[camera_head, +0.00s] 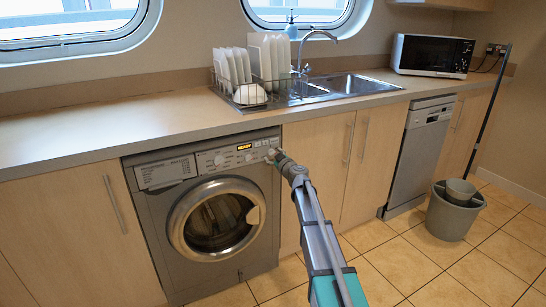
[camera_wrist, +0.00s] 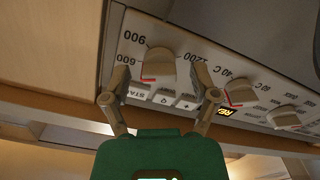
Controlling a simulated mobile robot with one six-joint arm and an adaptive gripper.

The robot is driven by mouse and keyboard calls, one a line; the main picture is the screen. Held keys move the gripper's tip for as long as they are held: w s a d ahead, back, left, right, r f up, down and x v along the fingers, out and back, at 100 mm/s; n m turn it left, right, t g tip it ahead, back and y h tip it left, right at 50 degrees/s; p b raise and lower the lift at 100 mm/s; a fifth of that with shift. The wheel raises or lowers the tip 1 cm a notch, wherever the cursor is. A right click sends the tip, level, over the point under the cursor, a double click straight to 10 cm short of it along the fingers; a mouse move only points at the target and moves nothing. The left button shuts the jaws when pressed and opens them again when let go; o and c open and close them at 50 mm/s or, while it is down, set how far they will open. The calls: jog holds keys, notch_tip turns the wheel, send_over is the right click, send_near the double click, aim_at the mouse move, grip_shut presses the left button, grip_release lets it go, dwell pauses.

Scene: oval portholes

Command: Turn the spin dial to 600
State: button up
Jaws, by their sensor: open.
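The washing machine (camera_head: 215,215) stands under the counter, with a lit display reading READY (camera_head: 244,147). In the wrist view the spin dial (camera_wrist: 160,64) is a beige knob with a red mark at its lower left edge. Numbers such as 600, 900 and 1200 are printed around it; I cannot tell exactly which one the mark points to. My gripper (camera_wrist: 160,82) is open, with one finger on each side of the dial and gaps visible. In the head view my gripper (camera_head: 275,157) is at the panel's right end and hides the dial.
In the wrist view another knob (camera_wrist: 240,93) sits right of the fingers, and a row of buttons (camera_wrist: 163,98) lies just below the dial. The counter edge (camera_head: 190,143) overhangs the panel.

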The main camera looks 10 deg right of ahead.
jog(key=v, duration=1.2)
dwell(0.3)
jog(key=s+a+f+g+y, duration=0.2)
jog(key=s+a+f+g, duration=0.8)
jog(key=s, duration=0.5)
jog(key=s+d+f+m+g+h, duration=0.3)
jog(key=s+f+m+g+h, duration=0.1)
jog(key=s, duration=0.5)
jog(key=s+d+f+m+g+h, duration=0.3)
jog(key=s+f+m, duration=0.15)
jog(key=s, duration=0.45)
notch_tip(320, 180, up, 35)
jog(key=p, duration=3.5)
jog(key=shift+h, duration=0.3)
